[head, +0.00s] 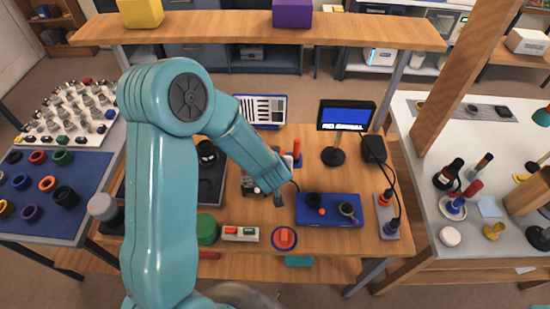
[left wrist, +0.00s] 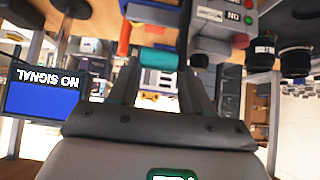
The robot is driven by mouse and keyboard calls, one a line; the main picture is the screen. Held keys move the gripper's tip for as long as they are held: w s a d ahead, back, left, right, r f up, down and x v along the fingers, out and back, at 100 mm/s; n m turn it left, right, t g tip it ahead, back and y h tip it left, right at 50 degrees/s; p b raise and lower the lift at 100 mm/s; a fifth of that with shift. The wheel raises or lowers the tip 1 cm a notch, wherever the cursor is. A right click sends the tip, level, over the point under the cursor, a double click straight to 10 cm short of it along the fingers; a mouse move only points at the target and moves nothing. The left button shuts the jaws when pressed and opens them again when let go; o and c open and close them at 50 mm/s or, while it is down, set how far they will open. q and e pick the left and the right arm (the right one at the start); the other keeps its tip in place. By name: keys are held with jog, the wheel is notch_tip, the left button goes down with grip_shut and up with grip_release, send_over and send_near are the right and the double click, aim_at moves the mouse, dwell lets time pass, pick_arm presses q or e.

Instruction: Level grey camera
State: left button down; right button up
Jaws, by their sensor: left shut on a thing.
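The grey camera seems to be the small grey body (head: 247,184) at the middle of the workbench in the head view, largely hidden by my left arm. Its tilt cannot be told. My left gripper (head: 278,196) reaches down beside it, with the fingers small and partly hidden. The left wrist view is upside down; there the two dark fingers (left wrist: 161,72) stand either side of a short teal cylinder (left wrist: 158,58), seemingly closed on it. A dark grey block (left wrist: 152,13) shows just beyond it. My right gripper is not in view.
A blue panel (head: 328,218) and a monitor (head: 346,116) reading NO SIGNAL stand right of my gripper. A shelf (head: 250,36) spans the back.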

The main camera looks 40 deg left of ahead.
pick_arm(q)
jog(key=shift+w+r, duration=0.25)
jog(key=shift+w, duration=0.1)
jog(key=c, duration=0.6)
grip_release()
jog(key=shift+w+f, duration=0.1)
jog(key=shift+c, duration=0.2)
jog(key=shift+w+f, duration=0.3)
jog(key=shift+s+r, duration=0.3)
jog(key=shift+s, duration=0.25)
jog(key=shift+s+d+r, duration=0.1)
jog(key=shift+d+r, duration=0.2)
jog(key=shift+r, duration=0.1)
jog(key=v, duration=1.5)
jog(key=shift+s, duration=0.3)
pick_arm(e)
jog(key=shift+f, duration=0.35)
pick_arm(q)
jog(key=shift+s, duration=0.15)
